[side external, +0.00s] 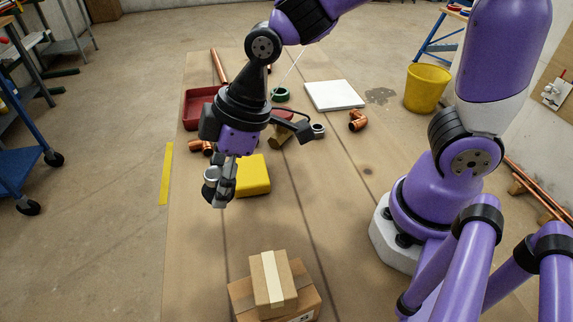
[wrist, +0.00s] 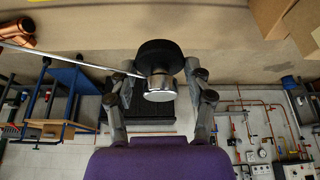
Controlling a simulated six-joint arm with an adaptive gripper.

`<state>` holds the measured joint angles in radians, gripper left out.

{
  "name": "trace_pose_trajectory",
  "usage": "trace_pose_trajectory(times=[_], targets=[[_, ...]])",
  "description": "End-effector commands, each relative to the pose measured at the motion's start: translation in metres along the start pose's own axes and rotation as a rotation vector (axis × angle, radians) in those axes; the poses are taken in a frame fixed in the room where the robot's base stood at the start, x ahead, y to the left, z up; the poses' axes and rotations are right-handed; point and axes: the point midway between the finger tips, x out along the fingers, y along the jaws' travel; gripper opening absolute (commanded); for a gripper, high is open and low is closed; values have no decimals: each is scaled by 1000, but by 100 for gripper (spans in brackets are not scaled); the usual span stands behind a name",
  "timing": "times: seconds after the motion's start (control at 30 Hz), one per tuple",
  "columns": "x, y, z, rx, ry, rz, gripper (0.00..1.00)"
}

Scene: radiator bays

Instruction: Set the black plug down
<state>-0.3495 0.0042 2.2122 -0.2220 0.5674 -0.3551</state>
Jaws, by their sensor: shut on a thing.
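The black plug (wrist: 160,52) has a wide dark round part and a shiny silver cylinder. In the wrist view it sits between the two fingers of my gripper (wrist: 160,82), which are shut on it. In the side view my gripper (side external: 217,188) points down over the board, and the plug (side external: 210,175) shows at its fingertips, partly hidden by the fingers. The plug is just left of a yellow block (side external: 254,175) in that view. I cannot tell whether the plug touches the board.
Two stacked cardboard boxes (side external: 272,280) stand at the front. Behind my gripper are a red tray (side external: 199,108), copper elbows (side external: 358,121), a green ring (side external: 280,95) and a white tile (side external: 334,95). A yellow strip (side external: 167,173) lies on the left. Board between gripper and boxes is clear.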

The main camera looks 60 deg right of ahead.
Motion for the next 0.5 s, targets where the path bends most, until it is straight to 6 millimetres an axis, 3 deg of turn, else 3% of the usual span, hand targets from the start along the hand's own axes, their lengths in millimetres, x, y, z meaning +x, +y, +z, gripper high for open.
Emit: trace_pose_trajectory(times=[0.17, 0.5], targets=[[-8, 17, 29, 452, 2, 190, 18], [-31, 42, 90, 1526, 0, 637, 18]])
